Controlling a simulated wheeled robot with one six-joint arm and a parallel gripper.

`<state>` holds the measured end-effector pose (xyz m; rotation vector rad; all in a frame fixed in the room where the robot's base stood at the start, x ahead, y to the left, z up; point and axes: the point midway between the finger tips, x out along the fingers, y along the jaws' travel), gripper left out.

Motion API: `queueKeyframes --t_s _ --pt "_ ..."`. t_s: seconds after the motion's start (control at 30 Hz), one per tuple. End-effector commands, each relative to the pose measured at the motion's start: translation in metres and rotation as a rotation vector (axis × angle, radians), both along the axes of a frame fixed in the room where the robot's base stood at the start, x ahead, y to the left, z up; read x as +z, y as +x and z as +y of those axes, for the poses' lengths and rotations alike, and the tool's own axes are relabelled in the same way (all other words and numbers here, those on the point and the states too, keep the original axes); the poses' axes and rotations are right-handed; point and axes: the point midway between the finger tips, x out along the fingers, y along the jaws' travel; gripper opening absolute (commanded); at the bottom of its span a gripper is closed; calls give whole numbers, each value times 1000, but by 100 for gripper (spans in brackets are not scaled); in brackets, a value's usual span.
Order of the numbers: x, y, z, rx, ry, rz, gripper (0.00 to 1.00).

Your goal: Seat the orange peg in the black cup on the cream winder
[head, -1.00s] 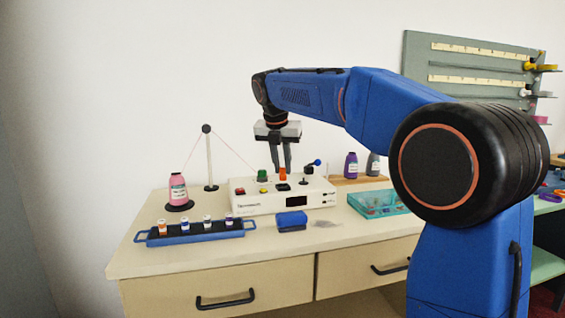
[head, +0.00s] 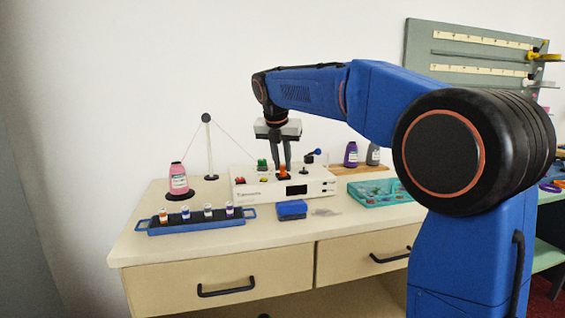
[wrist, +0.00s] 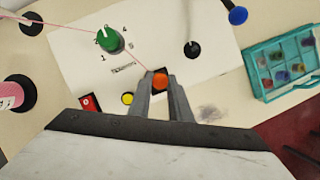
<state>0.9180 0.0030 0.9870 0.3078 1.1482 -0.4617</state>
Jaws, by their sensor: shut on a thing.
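The cream winder (head: 252,190) stands at the back of the counter. My gripper (head: 281,168) points straight down over its top, with its fingers shut on the orange peg (head: 283,172). In the wrist view the peg (wrist: 160,80) shows between the fingertips (wrist: 161,83). The peg's lower end is at the spot of the black cup on the winder's top. The cup is mostly hidden by the peg and the fingers. I cannot tell how far the peg is inside it.
A green knob (wrist: 110,40) and a black lever (wrist: 192,48) stand on the winder beside the fingers. A blue-ended crank (wrist: 238,15) sticks out at its far side.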

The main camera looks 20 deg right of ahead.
Motion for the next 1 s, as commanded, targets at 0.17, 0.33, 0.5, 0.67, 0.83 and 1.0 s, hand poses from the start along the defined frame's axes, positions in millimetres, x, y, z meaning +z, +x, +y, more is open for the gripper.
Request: queueKeyframes --t_s 0.17,0.33,0.5,0.67,0.83,1.0 --pt "0 0 0 0 0 0 0" --pt "0 0 0 0 0 0 0" --pt "0 0 0 0 0 0 40" --pt "0 0 0 0 0 0 40" --pt "6 -2 1 0 0 -1 40" --pt "27 -9 6 1 1 -3 40"
